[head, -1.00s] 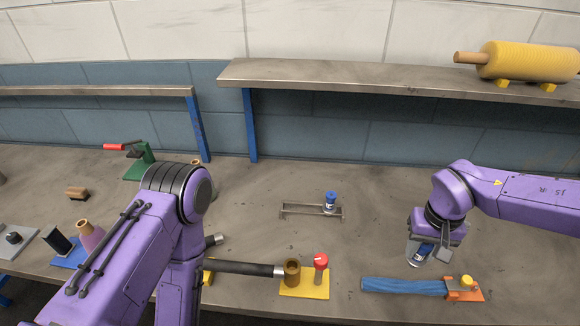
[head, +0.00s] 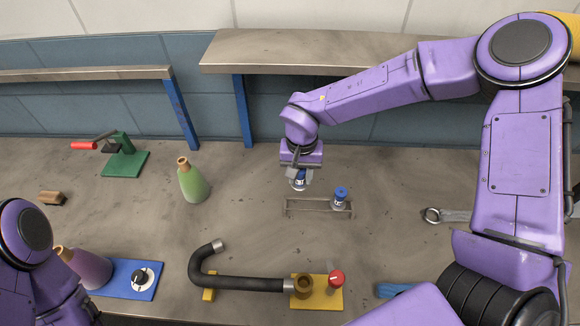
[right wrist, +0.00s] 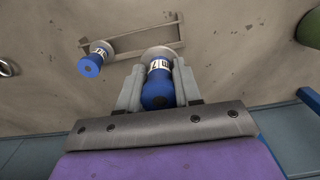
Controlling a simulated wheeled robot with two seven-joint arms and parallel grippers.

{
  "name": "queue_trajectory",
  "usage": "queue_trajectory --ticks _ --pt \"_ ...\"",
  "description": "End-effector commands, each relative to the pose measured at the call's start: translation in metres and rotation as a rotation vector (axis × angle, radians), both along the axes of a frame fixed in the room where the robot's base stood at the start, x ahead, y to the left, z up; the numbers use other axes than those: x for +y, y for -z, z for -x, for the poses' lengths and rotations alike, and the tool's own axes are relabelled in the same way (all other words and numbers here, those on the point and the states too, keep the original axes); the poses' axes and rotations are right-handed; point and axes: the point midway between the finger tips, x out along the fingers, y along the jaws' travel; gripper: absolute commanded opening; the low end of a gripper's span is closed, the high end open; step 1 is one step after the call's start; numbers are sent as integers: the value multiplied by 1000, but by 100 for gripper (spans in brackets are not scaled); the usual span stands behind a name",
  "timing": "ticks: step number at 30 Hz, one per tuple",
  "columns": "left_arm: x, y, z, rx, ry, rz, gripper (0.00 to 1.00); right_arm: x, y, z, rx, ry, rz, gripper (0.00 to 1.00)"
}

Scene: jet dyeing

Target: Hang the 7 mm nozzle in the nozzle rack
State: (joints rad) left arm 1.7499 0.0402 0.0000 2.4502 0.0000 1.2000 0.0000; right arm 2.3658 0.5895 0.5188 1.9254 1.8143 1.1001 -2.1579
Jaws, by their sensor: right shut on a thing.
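My right gripper (head: 299,175) is shut on a blue-capped nozzle (head: 298,184) with a white label; in the right wrist view the held nozzle (right wrist: 159,85) shows between the fingers, and its label appears to read 7. It is at the left end of the nozzle rack (head: 312,211), seemingly just above and behind it; exact clearance is hard to tell. The rack also shows in the right wrist view (right wrist: 127,55). Another blue-capped nozzle (head: 340,198) stands in the rack's right end, seen at left in the right wrist view (right wrist: 92,62). My left gripper is out of view.
A green bottle (head: 192,181) stands left of the rack. A black bent hose (head: 240,283) and a yellow base (head: 328,300) with a red-topped peg are in front. A metal ring tool (head: 447,215) lies to the right. The bench around the rack is clear.

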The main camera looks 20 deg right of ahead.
Motion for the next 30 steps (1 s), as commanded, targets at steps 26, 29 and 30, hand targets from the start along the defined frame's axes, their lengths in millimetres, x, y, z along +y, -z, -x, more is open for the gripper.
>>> queue_trajectory --ticks 26,29,30 --pt "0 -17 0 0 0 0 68 -10 31 5 -5 388 2 3" --pt "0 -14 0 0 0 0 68 -11 40 5 -5 390 2 3" --pt "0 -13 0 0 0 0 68 -11 43 5 -6 389 2 3"
